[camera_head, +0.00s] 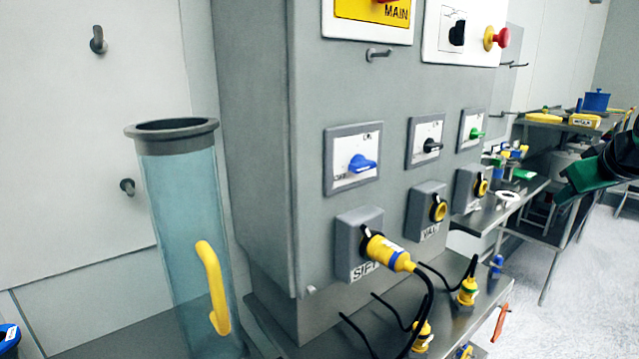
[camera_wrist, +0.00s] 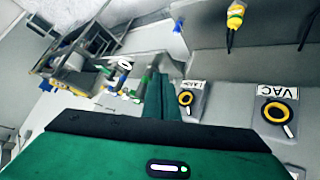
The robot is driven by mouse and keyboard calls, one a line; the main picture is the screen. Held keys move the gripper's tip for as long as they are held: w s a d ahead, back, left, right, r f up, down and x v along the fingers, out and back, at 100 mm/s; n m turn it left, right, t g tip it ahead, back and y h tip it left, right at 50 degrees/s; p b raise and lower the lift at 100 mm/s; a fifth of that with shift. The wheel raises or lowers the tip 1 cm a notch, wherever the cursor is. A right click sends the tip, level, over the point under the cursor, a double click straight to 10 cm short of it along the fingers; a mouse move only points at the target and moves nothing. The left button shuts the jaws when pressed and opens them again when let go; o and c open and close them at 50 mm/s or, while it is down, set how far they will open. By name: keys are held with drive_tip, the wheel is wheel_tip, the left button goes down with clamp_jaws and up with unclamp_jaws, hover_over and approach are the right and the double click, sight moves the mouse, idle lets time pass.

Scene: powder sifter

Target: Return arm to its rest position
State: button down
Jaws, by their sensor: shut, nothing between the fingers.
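My gripper (camera_head: 585,175) shows at the right edge of the head view, dark green with black parts, to the right of the grey control cabinet and away from its front. It is shut and empty. In the wrist view, the green gripper body fills the bottom, and the fingers (camera_wrist: 160,97) are together, pointing up the picture. The grey control cabinet (camera_head: 255,150) stands in the middle of the head view. A yellow plug (camera_head: 390,252) sits in its SIFT socket. The VAC socket (camera_head: 438,210) is empty; it also shows in the wrist view (camera_wrist: 280,113).
A clear blue cylinder (camera_head: 185,240) with a yellow handle stands left of the cabinet. Loose plugs (camera_head: 467,291) with black cables lie on the metal ledge below the sockets. Benches with tools (camera_head: 565,125) stand behind my gripper. Open floor (camera_head: 580,290) lies at the lower right.

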drive_tip(key=s+a+f+m+g+y, duration=0.1)
drive_tip(key=s+a+f+m+g, duration=0.1)
drive_tip(key=s+f, duration=0.4)
drive_tip(key=s+a+f+m+g, duration=0.3)
drive_tip(key=s+f, duration=0.4)
drive_tip(key=s, duration=0.5)
drive_tip(key=s+a+f+m+g+y, duration=0.1)
drive_tip(key=s+a+f+g, duration=0.3)
drive_tip(key=s, duration=0.6)
wheel_tip(320, 180, down, 3)
drive_tip(key=shift+a+r+m+y, duration=0.2)
drive_tip(key=shift+m+y, duration=0.1)
drive_tip(key=shift+m, duration=0.4)
drive_tip(key=shift+w+f, duration=0.25)
drive_tip(key=shift+w, duration=0.3)
